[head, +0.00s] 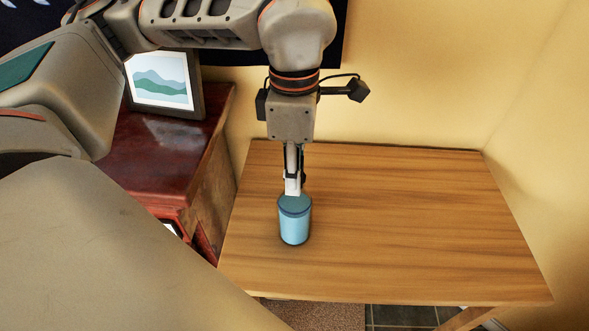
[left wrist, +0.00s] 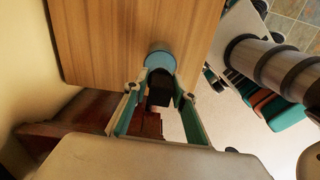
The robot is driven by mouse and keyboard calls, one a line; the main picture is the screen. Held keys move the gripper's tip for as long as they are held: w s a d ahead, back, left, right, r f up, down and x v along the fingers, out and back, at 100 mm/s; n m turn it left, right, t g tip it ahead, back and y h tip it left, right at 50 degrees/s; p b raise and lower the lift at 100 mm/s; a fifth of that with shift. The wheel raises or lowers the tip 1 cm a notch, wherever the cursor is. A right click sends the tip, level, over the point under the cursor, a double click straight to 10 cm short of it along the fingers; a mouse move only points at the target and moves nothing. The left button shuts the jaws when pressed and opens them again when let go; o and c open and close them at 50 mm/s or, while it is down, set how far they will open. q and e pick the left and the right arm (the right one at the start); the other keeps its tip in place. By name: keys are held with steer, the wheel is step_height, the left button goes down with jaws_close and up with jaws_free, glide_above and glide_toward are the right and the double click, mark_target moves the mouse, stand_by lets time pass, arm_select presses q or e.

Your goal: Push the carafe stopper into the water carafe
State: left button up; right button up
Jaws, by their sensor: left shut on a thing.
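The water carafe (head: 295,231) is a light blue cylinder standing upright on the wooden table, left of its middle. The carafe stopper (head: 294,203) is a darker blue disc at its top, in line with the mouth. How deep it sits I cannot tell. My left gripper (head: 293,190) points straight down over the carafe, shut on the stopper. In the left wrist view a blue round top (left wrist: 160,59) shows at the fingertips (left wrist: 161,72); stopper and carafe are hard to separate there. My right gripper is not in view.
The wooden table (head: 420,220) is otherwise bare, with free room right of the carafe. A dark red cabinet (head: 165,150) stands close on the left, with a framed picture (head: 162,82) on it. A yellow wall (head: 420,80) rises behind the table.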

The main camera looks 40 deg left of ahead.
arm_select(q)
steer(key=shift+s+f, duration=0.15)
steer(key=shift+f, duration=0.2)
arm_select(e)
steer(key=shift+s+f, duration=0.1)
arm_select(q)
steer(key=o, duration=1.2)
steer(key=shift+c, duration=0.2)
steer(key=shift+r, duration=0.1)
steer(key=o, duration=0.5)
steer(key=shift+r, duration=0.15)
steer(key=shift+r+p, duration=2.2)
steer(key=shift+r, duration=1.25)
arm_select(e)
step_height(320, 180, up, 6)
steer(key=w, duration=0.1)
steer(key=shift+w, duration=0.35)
